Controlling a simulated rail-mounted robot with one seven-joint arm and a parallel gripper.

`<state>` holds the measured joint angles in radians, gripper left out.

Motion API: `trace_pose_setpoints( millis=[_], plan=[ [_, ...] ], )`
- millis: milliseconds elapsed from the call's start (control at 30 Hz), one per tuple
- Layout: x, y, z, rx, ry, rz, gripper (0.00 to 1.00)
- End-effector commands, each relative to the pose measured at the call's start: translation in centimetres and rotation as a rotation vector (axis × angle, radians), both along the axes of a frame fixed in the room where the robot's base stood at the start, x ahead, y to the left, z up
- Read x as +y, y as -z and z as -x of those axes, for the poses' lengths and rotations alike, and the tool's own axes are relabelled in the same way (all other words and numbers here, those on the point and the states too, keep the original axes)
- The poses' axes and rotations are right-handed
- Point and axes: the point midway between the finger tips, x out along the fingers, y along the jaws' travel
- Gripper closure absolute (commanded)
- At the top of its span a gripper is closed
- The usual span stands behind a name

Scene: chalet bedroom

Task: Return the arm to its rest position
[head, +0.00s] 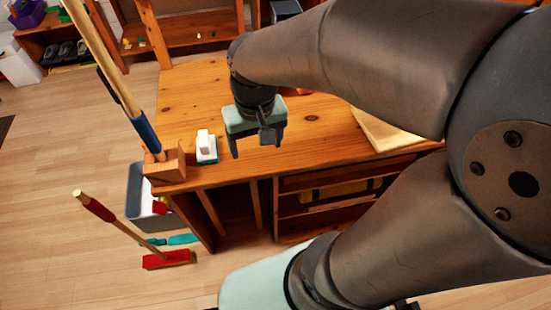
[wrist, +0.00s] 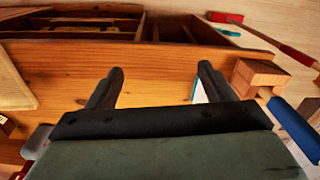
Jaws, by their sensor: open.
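My gripper (head: 251,146) hangs from my arm above the wooden desk (head: 195,92), with its fingers pointing down. The two fingers stand apart with nothing between them. They also show in the wrist view (wrist: 160,82), with bare desk top and the desk's front edge beyond them. My arm links fill the right side of the head view and hide part of the desk.
A white and green object (head: 206,147) stands left of my gripper. A wooden block (head: 166,163) holds a blue-banded pole at the desk corner. A pale board (head: 385,130) lies at right. A red broom (head: 168,259) and a grey bin (head: 140,200) are on the floor.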

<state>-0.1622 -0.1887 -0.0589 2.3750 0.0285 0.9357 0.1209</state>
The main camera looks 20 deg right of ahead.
Motion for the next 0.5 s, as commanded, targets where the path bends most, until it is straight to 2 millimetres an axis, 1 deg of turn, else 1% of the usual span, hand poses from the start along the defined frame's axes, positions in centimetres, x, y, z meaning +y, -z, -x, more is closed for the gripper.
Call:
trace_pose_setpoints(
  millis=[33,100,200,300,500],
  plan=[
    [-1.0,0.2,2.2,-0.008,-0.011,0.004,0.24],
    [-1.7,0.5,4.3,-0.013,-0.034,0.013,0.24],
    [-2.3,1.0,6.1,-0.015,-0.056,0.023,0.24],
    [-2.5,1.2,6.6,-0.015,-0.064,0.026,0.24],
    [-2.4,1.2,6.6,-0.015,-0.064,0.026,0.24]
  ],
)
